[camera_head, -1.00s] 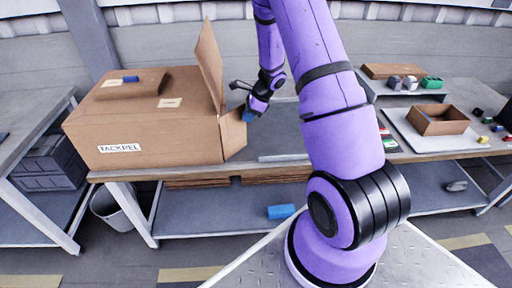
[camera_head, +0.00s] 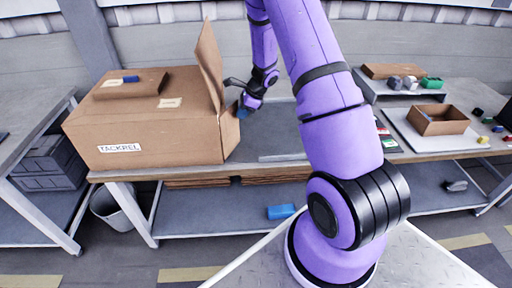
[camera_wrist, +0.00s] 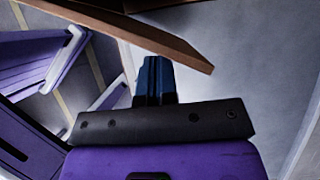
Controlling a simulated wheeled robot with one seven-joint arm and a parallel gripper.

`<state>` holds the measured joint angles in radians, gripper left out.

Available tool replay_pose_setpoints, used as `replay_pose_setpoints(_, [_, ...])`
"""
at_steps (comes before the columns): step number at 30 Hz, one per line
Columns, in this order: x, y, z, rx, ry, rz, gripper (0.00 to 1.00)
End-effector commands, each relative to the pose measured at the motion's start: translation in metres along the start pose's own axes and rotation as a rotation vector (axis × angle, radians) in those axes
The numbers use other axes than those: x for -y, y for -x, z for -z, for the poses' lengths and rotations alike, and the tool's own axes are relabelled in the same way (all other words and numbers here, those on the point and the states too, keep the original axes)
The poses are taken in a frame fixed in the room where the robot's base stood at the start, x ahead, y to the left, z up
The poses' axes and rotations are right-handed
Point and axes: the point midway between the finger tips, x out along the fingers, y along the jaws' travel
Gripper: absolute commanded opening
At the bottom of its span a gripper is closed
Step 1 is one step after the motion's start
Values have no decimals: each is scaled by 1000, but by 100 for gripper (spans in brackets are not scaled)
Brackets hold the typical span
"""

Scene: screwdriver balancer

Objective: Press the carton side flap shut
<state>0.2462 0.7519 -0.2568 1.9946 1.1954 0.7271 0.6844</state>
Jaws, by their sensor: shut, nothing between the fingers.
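The brown carton (camera_head: 150,118), labelled TACKREL, stands on the bench at the left. Its side flap (camera_head: 229,132) on the right side lies almost against the carton's open end. Another flap (camera_head: 209,66) stands upright above that end. My gripper (camera_head: 242,110) is at the side flap's outer face, with its blue fingers shut and empty. In the wrist view the shut fingertips (camera_wrist: 155,66) reach to a brown cardboard panel (camera_wrist: 150,30) crossing the top. Whether they touch it is hard to tell.
A smaller box and a blue item (camera_head: 131,79) lie on the carton's top. An open tray box (camera_head: 438,121) sits farther right, with small coloured parts near it. A blue object (camera_head: 281,211) is on the lower shelf. The bench between carton and my arm is mostly clear.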

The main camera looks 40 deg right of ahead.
Motion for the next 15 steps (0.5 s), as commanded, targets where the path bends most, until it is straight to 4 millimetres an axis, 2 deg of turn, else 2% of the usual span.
replay_pose_setpoints(15, [14,-11,-20,0,0,1,0])
